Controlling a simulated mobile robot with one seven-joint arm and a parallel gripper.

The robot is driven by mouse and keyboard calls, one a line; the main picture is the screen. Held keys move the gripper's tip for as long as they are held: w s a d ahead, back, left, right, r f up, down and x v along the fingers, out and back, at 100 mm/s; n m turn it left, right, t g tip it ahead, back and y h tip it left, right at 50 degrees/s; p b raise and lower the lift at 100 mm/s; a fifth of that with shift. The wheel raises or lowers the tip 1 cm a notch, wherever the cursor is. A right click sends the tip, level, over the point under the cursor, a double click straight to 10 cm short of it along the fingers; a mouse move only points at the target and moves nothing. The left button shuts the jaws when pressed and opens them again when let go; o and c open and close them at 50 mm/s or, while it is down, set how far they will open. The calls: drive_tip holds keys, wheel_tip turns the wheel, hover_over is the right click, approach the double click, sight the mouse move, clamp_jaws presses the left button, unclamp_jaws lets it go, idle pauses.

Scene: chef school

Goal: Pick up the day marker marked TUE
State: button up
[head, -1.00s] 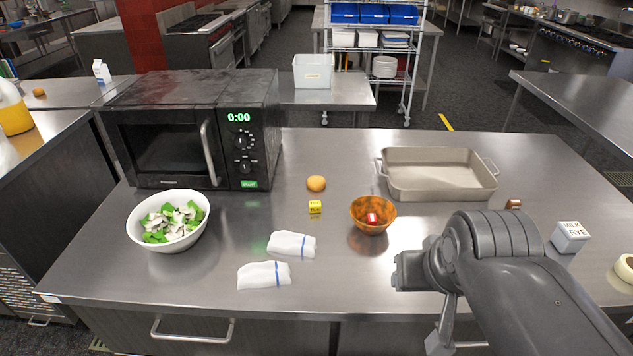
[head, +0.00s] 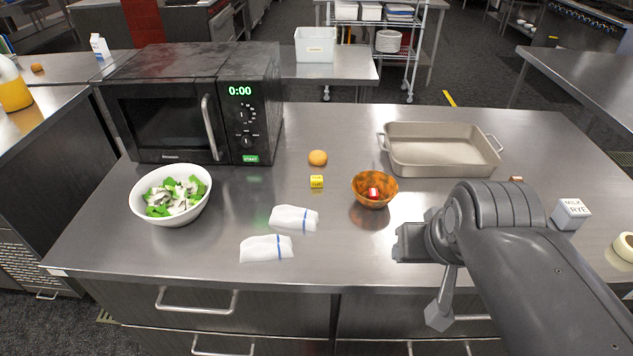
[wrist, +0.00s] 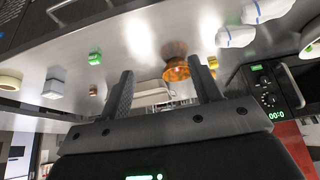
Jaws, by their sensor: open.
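Several small coloured cubes could be day markers; I cannot read TUE on any. A yellow cube (head: 317,181) with dark print sits mid-counter. A red cube with white on it (head: 373,193) lies inside the orange-brown bowl (head: 361,184). A green cube (wrist: 95,57) with a pale mark shows in the wrist view; I cannot find it in the head view, where my arm covers part of the counter. My gripper (wrist: 165,82) is open, with nothing between its fingers. The bowl (wrist: 176,72) shows beyond them, beside the right finger.
Two white cloths (head: 294,218) (head: 266,248) lie near the front. A salad bowl (head: 144,200) and microwave (head: 165,120) stand left. A metal pan (head: 440,170) is at the back right.

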drive_tip(key=w+a+r+g, duration=0.15)
drive_tip(key=w+r, duration=0.25)
drive_tip(key=w, duration=0.6)
drive_tip(key=n+g, duration=0.1)
drive_tip(key=g, duration=0.3)
hover_over(317, 178)
wheel_tip(317, 178, down, 14)
wheel_tip(317, 178, down, 11)
drive_tip(key=shift+r, duration=0.1)
drive_tip(key=shift+c, duration=0.2)
